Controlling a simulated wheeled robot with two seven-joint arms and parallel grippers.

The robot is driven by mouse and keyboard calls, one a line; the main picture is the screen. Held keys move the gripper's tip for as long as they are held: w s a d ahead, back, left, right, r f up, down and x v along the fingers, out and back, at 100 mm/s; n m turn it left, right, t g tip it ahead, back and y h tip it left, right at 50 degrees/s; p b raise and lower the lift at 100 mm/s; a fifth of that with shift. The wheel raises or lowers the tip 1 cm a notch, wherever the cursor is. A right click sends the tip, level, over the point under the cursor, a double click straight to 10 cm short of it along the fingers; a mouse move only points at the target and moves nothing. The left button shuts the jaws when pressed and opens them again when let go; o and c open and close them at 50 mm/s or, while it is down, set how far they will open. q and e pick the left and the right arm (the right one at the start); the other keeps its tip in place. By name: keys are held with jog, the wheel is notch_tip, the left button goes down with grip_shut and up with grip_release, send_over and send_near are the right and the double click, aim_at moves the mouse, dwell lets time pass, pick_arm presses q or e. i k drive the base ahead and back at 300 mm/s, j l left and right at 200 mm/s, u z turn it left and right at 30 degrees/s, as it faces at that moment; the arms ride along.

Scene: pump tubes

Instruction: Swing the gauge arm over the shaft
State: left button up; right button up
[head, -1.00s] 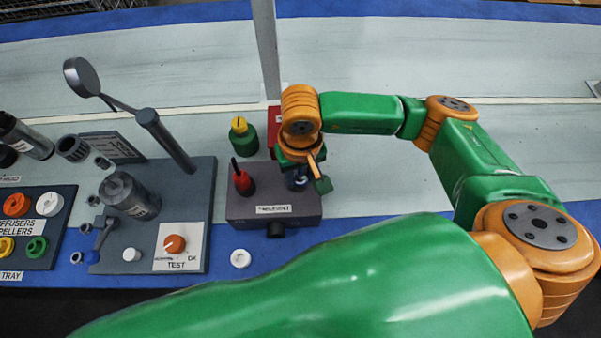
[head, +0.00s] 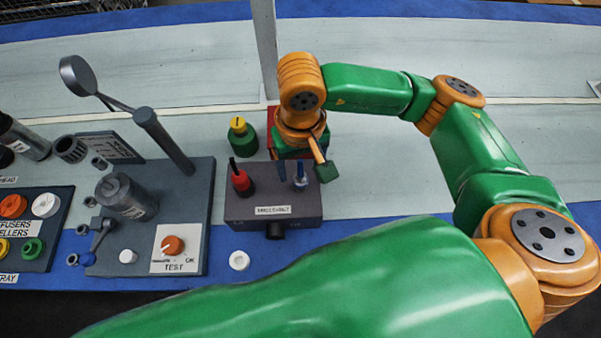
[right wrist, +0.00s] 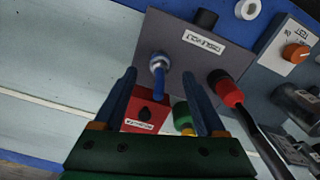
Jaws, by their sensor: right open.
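The gauge arm (head: 112,102) reaches from a dark post (head: 160,138) toward the upper left, with a round dial head (head: 78,76) at its end. The dial stands away from the grey cylinder (head: 127,196) on the test stand (head: 193,215); I take this cylinder for the shaft housing, and no bare shaft can be made out. My right gripper (head: 292,172) is over the back of the grey box, well right of the gauge post. In the right wrist view its two blue fingers (right wrist: 160,78) are open on either side of a blue-tipped silver toggle (right wrist: 158,65). My left gripper is out of view.
The grey box (head: 255,208) also carries a red plug (head: 241,183). A green bottle with a yellow cap (head: 242,140) and a red box (right wrist: 146,112) stand behind it. A parts tray (head: 45,255) lies at the left. The pale bench behind is mostly clear.

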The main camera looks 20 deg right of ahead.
aim_at(76, 74)
jog(key=k, duration=1.5)
